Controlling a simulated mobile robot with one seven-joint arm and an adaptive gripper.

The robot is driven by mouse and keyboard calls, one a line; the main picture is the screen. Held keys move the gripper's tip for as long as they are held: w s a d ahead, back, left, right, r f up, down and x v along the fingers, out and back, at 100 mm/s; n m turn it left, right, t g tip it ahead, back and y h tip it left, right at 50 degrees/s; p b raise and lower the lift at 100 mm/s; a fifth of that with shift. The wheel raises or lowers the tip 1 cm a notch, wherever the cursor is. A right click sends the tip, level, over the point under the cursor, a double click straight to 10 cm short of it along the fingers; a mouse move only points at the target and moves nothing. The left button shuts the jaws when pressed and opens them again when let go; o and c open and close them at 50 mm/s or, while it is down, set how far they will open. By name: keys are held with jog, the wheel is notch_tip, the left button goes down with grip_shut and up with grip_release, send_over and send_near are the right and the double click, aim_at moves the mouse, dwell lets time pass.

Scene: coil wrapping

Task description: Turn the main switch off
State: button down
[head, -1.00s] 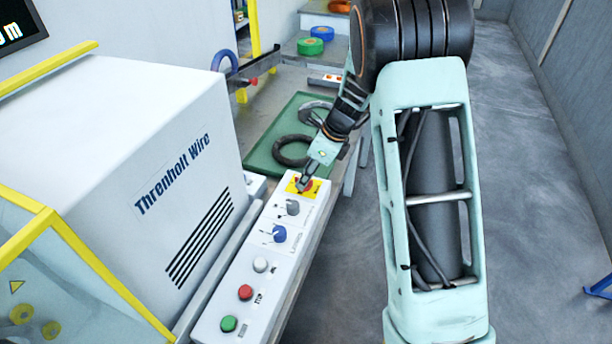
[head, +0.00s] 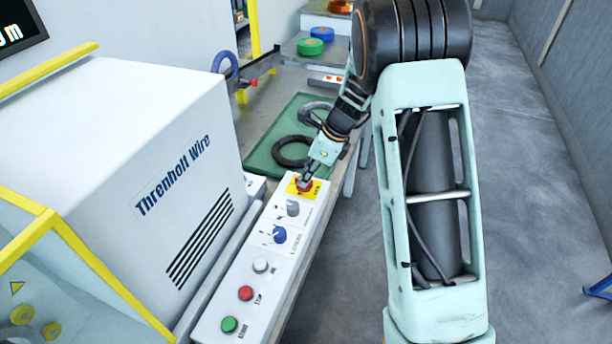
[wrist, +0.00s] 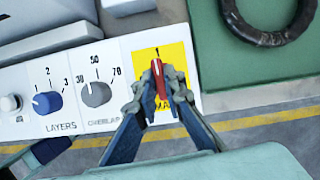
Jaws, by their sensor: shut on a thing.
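The main switch is a red handle (wrist: 159,78) on a yellow plate (wrist: 176,62) at the end of the white control panel. In the wrist view the handle stands upright in the picture, towards a mark at the top of the plate. My gripper (wrist: 160,72) is shut on the red handle, with a finger on each side. In the head view my gripper (head: 305,184) is at the yellow plate (head: 316,188) at the far end of the panel. The fingers hide part of the plate's lettering.
Beside the switch are a grey overlap knob (wrist: 96,94) and a blue layers knob (wrist: 47,103). White, red (head: 245,293) and green (head: 229,324) buttons sit nearer. A green tray (head: 262,160) with dark coils lies just beyond the panel.

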jog(key=n+g+p, duration=0.1)
jog(key=n, duration=0.3)
jog(key=shift+w+n+g+p, duration=0.2)
jog(key=shift+n+g+p, duration=0.15)
jog(key=shift+n+g, duration=0.05)
jog(key=n+g, duration=0.1)
jog(key=n, duration=0.1)
jog(key=n+g+p, duration=0.1)
jog(key=n, duration=0.2)
jog(key=shift+w+n+h, duration=0.15)
jog(key=shift+n+h, duration=0.15)
jog(key=shift+h, duration=0.1)
jog(key=n+h, duration=0.1)
jog(key=n, duration=0.2)
jog(key=n+g+h, duration=0.1)
jog(key=n, duration=0.2)
jog(key=shift+w+a+n+g+p, duration=0.1)
jog(key=shift+a+n+g+p, duration=0.05)
jog(key=shift+n+g+p, duration=0.2)
jog(key=c, duration=2)
grip_release()
jog(key=shift+r, duration=0.1)
jog(key=v, duration=1.1)
jog(key=shift+w+r, duration=0.2)
jog(key=shift+r, duration=0.15)
